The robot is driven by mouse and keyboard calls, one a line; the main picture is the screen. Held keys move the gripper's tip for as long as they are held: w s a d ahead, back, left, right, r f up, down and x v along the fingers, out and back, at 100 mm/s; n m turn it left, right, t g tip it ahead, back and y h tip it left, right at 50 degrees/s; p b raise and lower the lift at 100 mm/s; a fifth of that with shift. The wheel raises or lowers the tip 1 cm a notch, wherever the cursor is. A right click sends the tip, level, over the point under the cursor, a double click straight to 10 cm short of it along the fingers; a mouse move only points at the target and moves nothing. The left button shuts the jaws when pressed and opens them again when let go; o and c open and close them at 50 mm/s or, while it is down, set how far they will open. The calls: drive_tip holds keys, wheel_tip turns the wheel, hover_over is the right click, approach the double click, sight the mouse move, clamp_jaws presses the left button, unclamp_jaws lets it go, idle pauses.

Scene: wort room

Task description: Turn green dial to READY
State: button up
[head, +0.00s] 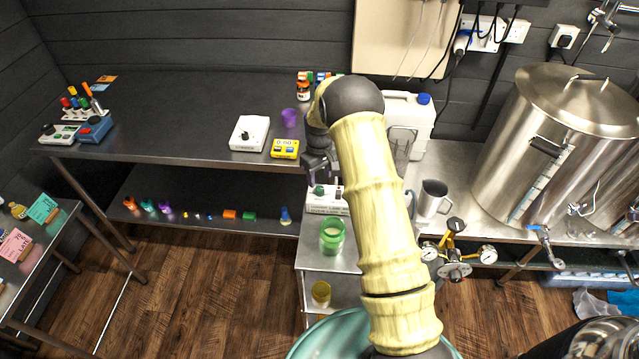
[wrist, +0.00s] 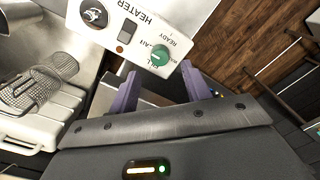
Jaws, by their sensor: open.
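The green dial (wrist: 160,55) sits on a white control box (wrist: 180,42) marked HEATER, with READY and other small words beside the dial, upside down in the wrist view. I cannot tell which word its pointer faces. In the head view the box (head: 325,208) stands on the steel bench, with the green dial (head: 319,190) on top. My gripper (wrist: 159,70) is open, its two purple fingers either side of the dial's near side, apart from it and empty. In the head view my gripper (head: 318,168) is just above the box, partly hiding it.
A white box with a black knob (head: 249,133) and a yellow meter (head: 285,149) lie left.

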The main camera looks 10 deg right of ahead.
sight(320, 188)
drive_tip(key=f, duration=0.3)
drive_tip(key=f+p, duration=0.1)
drive_tip(key=shift+a+f, duration=0.25)
drive_tip(key=shift+f, duration=0.1)
drive_tip(key=shift+d+f, duration=0.25)
drive_tip(key=shift+d, duration=0.25)
drive_tip(key=shift+a+r, duration=0.1)
drive_tip(key=shift+a, duration=0.1)
drive_tip(key=c, duration=1)
